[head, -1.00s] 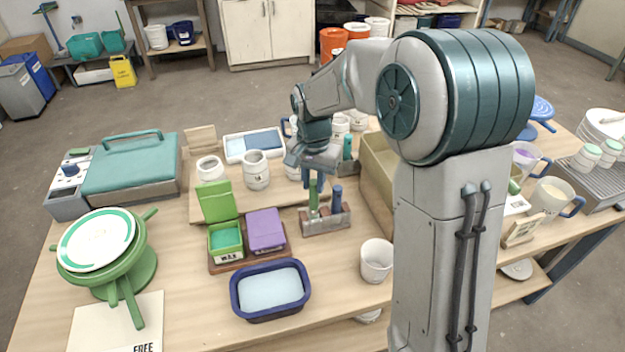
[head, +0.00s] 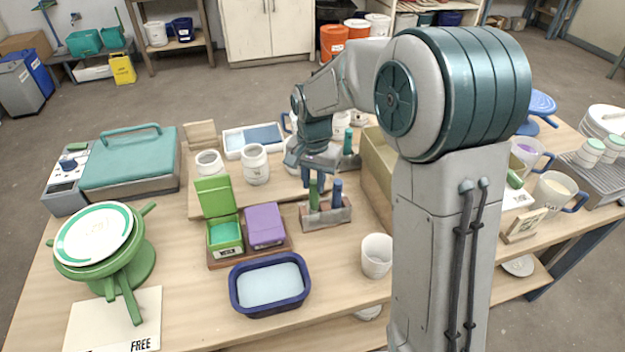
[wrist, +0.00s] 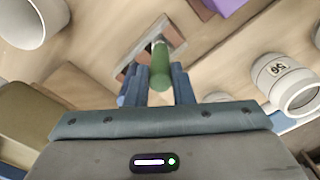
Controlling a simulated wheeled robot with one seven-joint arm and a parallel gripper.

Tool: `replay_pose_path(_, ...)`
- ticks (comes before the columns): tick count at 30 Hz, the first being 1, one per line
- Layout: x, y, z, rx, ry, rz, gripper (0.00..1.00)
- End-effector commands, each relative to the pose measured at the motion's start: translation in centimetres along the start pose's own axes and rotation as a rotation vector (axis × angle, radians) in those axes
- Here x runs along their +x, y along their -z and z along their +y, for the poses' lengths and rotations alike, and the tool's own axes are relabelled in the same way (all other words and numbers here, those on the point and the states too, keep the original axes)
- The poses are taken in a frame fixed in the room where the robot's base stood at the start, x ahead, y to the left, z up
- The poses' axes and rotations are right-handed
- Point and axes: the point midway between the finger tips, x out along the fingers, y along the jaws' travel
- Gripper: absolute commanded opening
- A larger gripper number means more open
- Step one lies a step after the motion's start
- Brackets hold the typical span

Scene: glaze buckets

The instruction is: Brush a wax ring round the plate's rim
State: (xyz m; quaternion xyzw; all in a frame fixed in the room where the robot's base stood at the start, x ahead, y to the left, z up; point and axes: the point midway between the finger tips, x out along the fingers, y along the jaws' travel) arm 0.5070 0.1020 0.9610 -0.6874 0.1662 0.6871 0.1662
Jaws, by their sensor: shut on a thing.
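The white plate (head: 94,232) with a green band at its rim lies on a green turntable (head: 140,262) at the left. My gripper (head: 316,176) is at the two-slot stand (head: 338,215) near the table's middle. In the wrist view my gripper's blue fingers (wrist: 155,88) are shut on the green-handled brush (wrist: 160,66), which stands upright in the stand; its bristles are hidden. A blue-handled tool (head: 337,190) stands beside it. The open green box (head: 226,247), labelled WAX, has teal contents and a raised lid (head: 213,198).
A closed purple box (head: 264,225) adjoins the wax box. A blue basin (head: 269,305) and a white cup (head: 377,262) stand in front. A teal-lidded appliance (head: 130,165) is at back left, a tan bin (head: 372,165) right of my gripper. Bare table lies between turntable and basin.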

Motion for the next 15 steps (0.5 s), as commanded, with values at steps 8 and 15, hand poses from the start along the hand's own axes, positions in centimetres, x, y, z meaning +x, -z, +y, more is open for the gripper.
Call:
replay_pose_path(8, 0.62, -0.01, 0.01, 0.0, 0.0, 0.0, 0.0)
replay_pose_path(15, 1.09, -0.02, 0.02, 0.0, 0.0, 0.0, 0.0)
